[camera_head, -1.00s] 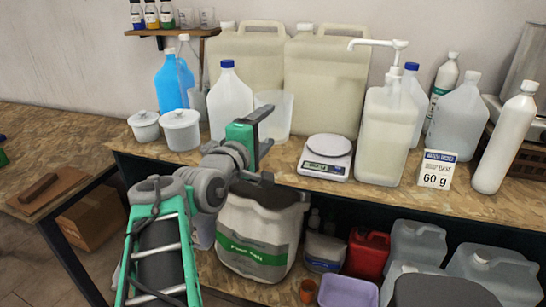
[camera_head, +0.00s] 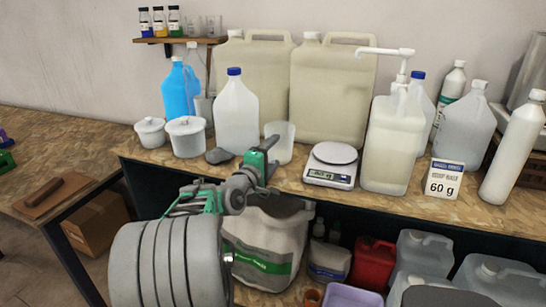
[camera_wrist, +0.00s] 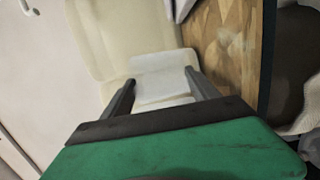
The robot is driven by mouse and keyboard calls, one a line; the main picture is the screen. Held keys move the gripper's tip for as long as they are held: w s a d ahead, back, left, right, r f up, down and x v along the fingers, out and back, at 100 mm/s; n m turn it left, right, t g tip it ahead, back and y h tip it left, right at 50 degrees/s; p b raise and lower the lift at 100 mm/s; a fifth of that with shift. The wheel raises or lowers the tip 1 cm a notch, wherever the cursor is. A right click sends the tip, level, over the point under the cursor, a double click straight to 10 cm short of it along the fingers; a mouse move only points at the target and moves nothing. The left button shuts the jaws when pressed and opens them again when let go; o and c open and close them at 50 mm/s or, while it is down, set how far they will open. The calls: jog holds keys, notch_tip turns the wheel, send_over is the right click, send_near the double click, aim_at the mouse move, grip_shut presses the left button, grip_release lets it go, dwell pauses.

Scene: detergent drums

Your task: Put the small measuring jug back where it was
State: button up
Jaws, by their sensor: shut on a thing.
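The small measuring jug (camera_head: 281,142), white and translucent, appears upright at the counter, in front of the beige canisters. In the wrist view its pale body (camera_wrist: 160,86) shows between the two dark fingers. My gripper (camera_head: 270,165) comes from the front left and is shut on the jug. The gripper partly covers the jug in the head view. I cannot tell whether its base touches the counter (camera_head: 300,187).
A blue-capped bottle (camera_head: 236,112) stands close at the left, and a beige canister (camera_head: 332,95) behind. The scale (camera_head: 331,164) and pump bottle (camera_head: 391,145) stand at the right. White lidded tubs (camera_head: 186,137) are at the left. A dark grey object (camera_head: 219,156) lies beside my gripper.

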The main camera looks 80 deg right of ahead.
jog(key=shift+f, duration=0.45)
jog(key=o, duration=1.9)
